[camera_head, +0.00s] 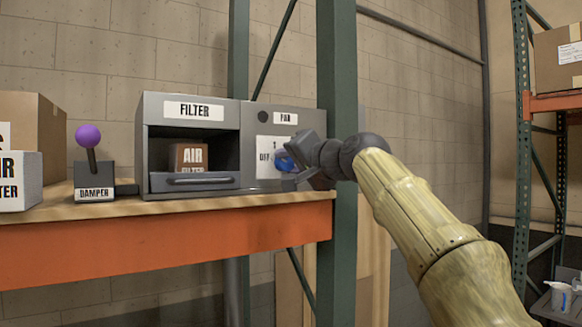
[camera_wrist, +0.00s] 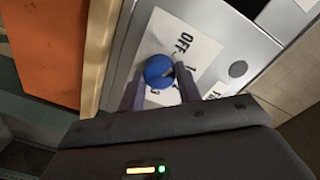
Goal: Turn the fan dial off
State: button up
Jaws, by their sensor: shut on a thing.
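The blue fan dial (camera_head: 283,161) is on the front of the grey fan box, beside a white label with "OFF" and other marks. It also shows in the wrist view (camera_wrist: 158,71), with the "OFF" print on its upper right side there. My gripper (camera_head: 292,160) is at the dial, and its two fingers (camera_wrist: 160,80) are on either side of it, shut on it. A dark mark shows on the dial's right side in the wrist view, but which setting it points to is unclear. In the head view my gripper hides part of the dial and label.
Left of the fan panel is the filter box (camera_head: 190,104) with an open bay, a drawer and a small air filter carton (camera_head: 188,157). A green post (camera_head: 337,110) rises close to my arm.

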jog(key=shift+f+n, duration=0.15)
jog(key=shift+n, duration=0.65)
jog(key=o, duration=1)
jog(key=b+v, duration=0.8)
jog(key=v, duration=0.9)
jog(key=shift+s+b, duration=0.2)
jog(key=shift+b, duration=0.1)
jog(key=shift+w, duration=0.1)
